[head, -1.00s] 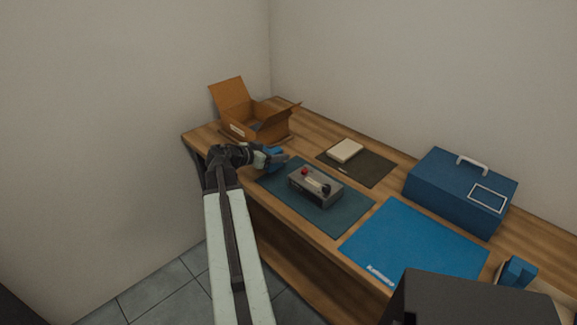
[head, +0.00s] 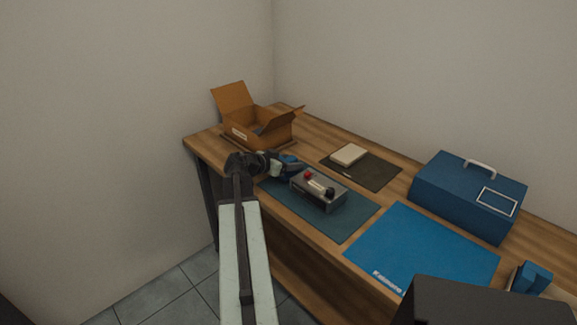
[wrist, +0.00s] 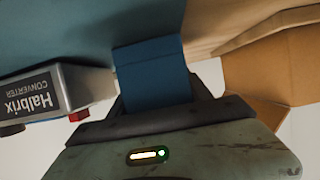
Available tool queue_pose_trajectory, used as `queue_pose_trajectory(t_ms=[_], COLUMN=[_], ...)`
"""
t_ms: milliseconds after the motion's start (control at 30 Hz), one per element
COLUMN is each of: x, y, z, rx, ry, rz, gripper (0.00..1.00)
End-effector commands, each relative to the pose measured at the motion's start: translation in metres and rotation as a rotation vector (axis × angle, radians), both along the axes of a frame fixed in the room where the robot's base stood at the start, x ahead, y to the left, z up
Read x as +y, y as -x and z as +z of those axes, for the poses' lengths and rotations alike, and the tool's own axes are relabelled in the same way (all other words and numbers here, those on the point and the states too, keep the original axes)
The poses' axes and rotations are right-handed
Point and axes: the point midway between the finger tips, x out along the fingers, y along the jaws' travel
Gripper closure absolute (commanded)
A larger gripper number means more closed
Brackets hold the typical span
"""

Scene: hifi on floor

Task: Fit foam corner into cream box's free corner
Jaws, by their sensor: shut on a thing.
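A blue foam corner (wrist: 152,72) is held in my gripper (wrist: 155,108), which is shut on it in the wrist view. In the head view the blue piece (head: 291,165) shows at the tip of my gripper (head: 278,163), above the far left end of the teal mat, beside the grey device. An open tan cardboard box (head: 244,135) with raised flaps and a pale label stands at the table's far left corner. A small dark item shows inside it, but its corners are mostly hidden. In the wrist view the box (wrist: 265,62) is at right, apart from the foam.
The grey Halbrix converter (head: 319,192) with red and black knobs sits on the teal mat (head: 345,228), close to my gripper. A cream block (head: 348,154) lies on a dark mat. A blue toolbox (head: 465,200), blue mat (head: 420,250) and another blue piece (head: 533,276) are at right.

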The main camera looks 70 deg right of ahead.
Motion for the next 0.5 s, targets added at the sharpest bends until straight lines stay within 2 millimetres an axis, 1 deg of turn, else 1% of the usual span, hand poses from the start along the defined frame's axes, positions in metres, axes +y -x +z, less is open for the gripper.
queue_pose_trajectory(t_ms=[33,67,100,133,400,500], x=[0.0,0.0001,0.0,0.0,0.0002,0.0022], y=[-0.0001,-0.0002,-0.0003,-0.0003,-0.0006,-0.0017], z=[-0.0036,-0.0019,-0.0014,-0.0014,-0.0009,0.0055], rx=[0.0,0.0,0.0,0.0,0.0,0.0], ry=[0.0,0.0,0.0,0.0,0.0,0.0], rz=[0.0,0.0,0.0,0.0,0.001,0.001], gripper=[0.86,0.34,0.23,0.21,0.21,0.21])
